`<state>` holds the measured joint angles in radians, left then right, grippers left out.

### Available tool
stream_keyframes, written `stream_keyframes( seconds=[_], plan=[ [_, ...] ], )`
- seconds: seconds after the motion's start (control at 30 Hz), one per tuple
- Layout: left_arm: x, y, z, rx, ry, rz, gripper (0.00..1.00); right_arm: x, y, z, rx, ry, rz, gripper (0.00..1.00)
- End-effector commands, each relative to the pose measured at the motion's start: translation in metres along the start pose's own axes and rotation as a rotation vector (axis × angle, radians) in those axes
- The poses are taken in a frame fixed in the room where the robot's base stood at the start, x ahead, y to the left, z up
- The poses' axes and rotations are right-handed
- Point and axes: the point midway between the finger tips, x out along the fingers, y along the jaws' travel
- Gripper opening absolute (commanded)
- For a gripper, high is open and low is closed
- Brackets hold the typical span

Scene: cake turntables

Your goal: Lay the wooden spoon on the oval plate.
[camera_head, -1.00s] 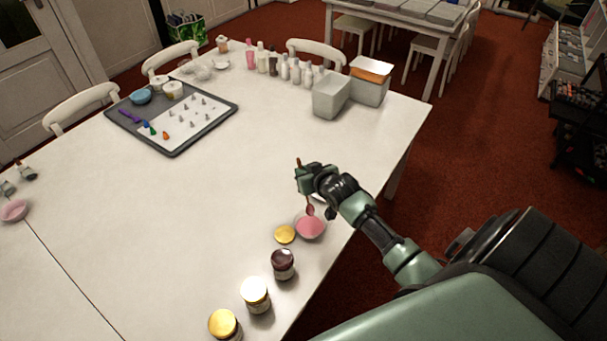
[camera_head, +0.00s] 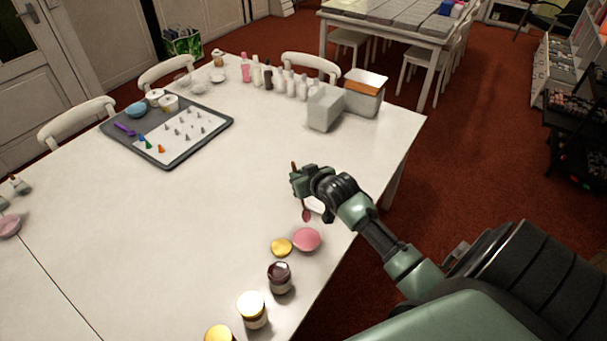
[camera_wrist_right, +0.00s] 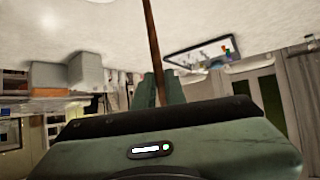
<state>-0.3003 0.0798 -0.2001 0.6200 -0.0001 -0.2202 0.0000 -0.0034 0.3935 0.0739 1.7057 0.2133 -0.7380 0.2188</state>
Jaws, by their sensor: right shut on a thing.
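My right gripper (camera_head: 301,183) is shut on the wooden spoon and holds it upright above the table's right side. The spoon's reddish bowl end (camera_head: 306,215) points down, and its handle tip sticks up above the fingers. In the right wrist view the brown handle (camera_wrist_right: 153,40) rises from between the green fingers (camera_wrist_right: 157,92). A pale plate (camera_head: 315,204), seemingly the oval plate, lies behind the spoon and under my wrist, mostly hidden. My left gripper is not in view.
A pink bowl (camera_head: 306,239), a yellow-topped item (camera_head: 281,247) and several jars stand near the right table edge. Grey-white boxes (camera_head: 325,108) and bottles stand at the back. A grey tray (camera_head: 172,160) lies at back left. The table's middle is clear.

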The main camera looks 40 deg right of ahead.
Motion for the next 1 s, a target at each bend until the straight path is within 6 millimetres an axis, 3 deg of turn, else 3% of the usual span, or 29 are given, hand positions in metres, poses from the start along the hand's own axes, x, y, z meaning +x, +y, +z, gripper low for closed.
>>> stream_keyframes(
  seconds=[0.17,0.3,0.6,0.8,1.0],
  plan=[
    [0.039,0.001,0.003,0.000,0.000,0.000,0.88,-0.010,-0.029,0.014,-0.068,-0.044,-0.100,0.00],
    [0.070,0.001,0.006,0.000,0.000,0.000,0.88,-0.037,-0.066,0.022,-0.185,-0.106,-0.245,0.00],
    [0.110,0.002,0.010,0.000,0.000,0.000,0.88,-0.084,-0.111,0.039,-0.379,-0.222,-0.447,0.00],
    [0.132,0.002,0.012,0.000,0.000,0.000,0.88,-0.092,-0.114,0.053,-0.430,-0.300,-0.472,0.00],
    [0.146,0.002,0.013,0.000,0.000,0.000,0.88,-0.067,-0.086,0.062,-0.336,-0.396,-0.340,0.00]
  ],
)
